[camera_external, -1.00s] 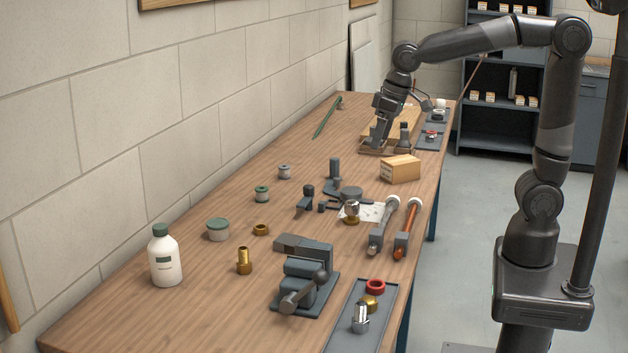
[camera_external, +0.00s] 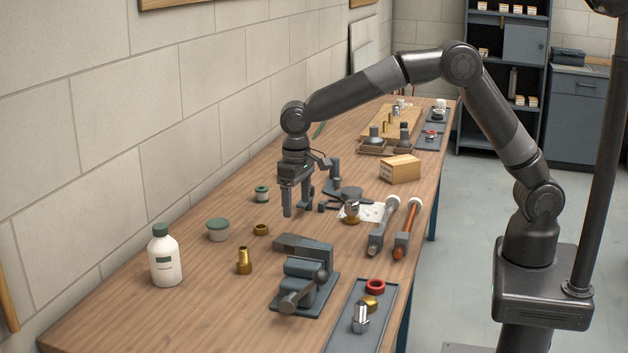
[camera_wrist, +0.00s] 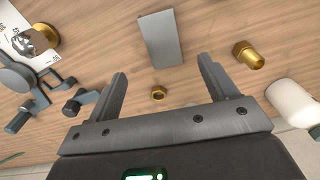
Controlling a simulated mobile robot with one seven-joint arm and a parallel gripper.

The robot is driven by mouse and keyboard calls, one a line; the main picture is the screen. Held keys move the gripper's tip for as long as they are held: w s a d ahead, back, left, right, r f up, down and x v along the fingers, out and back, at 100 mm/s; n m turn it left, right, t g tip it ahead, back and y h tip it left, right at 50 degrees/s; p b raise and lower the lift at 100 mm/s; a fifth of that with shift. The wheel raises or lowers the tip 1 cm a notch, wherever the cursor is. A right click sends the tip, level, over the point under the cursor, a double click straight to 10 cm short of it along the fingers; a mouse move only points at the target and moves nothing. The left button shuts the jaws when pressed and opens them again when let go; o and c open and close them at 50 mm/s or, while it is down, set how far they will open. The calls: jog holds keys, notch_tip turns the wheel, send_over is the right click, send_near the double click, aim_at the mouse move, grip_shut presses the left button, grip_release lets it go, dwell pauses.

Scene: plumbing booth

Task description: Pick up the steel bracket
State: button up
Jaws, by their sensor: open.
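A flat grey metal piece that looks like the steel bracket (camera_external: 301,245) lies on the wooden table beside the vise. In the wrist view the same grey piece (camera_wrist: 160,39) lies flat at the top, beyond the fingertips. My gripper (camera_external: 311,198) points down above the table, farther back than the bracket. In the wrist view my gripper (camera_wrist: 163,68) is open and empty, its fingers well apart. A small brass nut (camera_wrist: 158,92) shows on the table between the fingers.
The vise (camera_external: 307,280) stands close in front of the bracket. A brass fitting (camera_external: 244,262), white bottle (camera_external: 165,256) and lidded jar (camera_external: 218,229) stand to its left. Dark tool parts (camera_wrist: 20,80) lie left in the wrist view. Two pipe wrenches (camera_external: 396,229) lie right.

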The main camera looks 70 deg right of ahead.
send_over(295, 240)
jog(key=f, duration=0.5)
jog(key=shift+s, duration=0.25)
jog(key=f, duration=0.5)
jog(key=shift+w+a+f, duration=0.1)
jog(key=shift+w+f, duration=0.05)
jog(key=shift+w, duration=0.1)
jog(key=c, duration=1.1)
jog(key=shift+c, duration=0.2)
jog(key=shift+r, duration=0.2)
